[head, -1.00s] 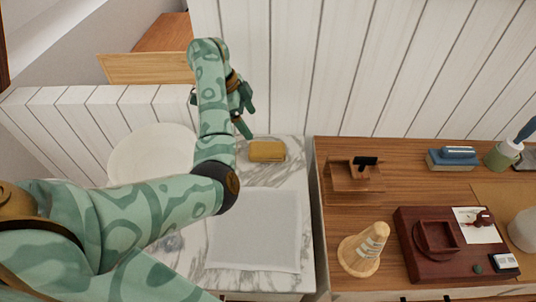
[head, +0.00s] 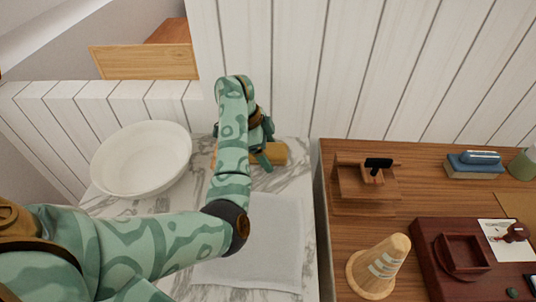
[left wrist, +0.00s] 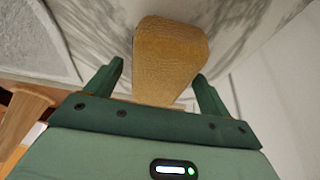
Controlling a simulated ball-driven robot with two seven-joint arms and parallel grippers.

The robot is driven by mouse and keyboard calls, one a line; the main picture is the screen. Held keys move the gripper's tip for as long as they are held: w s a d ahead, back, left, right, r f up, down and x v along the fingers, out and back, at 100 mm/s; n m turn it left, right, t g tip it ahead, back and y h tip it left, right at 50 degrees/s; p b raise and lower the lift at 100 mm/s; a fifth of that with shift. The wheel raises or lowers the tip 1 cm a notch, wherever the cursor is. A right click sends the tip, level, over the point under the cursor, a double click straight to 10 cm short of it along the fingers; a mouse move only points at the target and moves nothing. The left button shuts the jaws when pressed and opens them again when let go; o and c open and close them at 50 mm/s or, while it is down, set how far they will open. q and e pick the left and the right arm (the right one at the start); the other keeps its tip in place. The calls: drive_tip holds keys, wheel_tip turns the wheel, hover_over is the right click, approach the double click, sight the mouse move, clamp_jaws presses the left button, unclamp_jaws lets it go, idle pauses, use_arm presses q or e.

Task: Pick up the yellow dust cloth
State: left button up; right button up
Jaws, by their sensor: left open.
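The yellow dust cloth (head: 277,154) lies folded like a small block on the marble top, near its back edge. My left gripper (head: 264,153) is at the cloth and hides part of it in the head view. In the left wrist view the cloth (left wrist: 168,60) lies between and beyond the two fingers of my left gripper (left wrist: 160,82), which are open on either side of it. I cannot tell whether a finger touches it. My right gripper is not in view.
A white basin (head: 140,165) stands left of my arm, and a pale grey cloth (head: 272,240) lies flat in front. A wooden desk (head: 335,230) on the right holds a wooden cone (head: 380,265), a dark red tray (head: 440,285) and a wooden stand (head: 350,185). A white panelled wall (head: 350,70) rises behind.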

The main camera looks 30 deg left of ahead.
use_arm(q)
drive_tip(key=shift+f, duration=0.25)
idle(0.3)
drive_tip(key=c, duration=1.1)
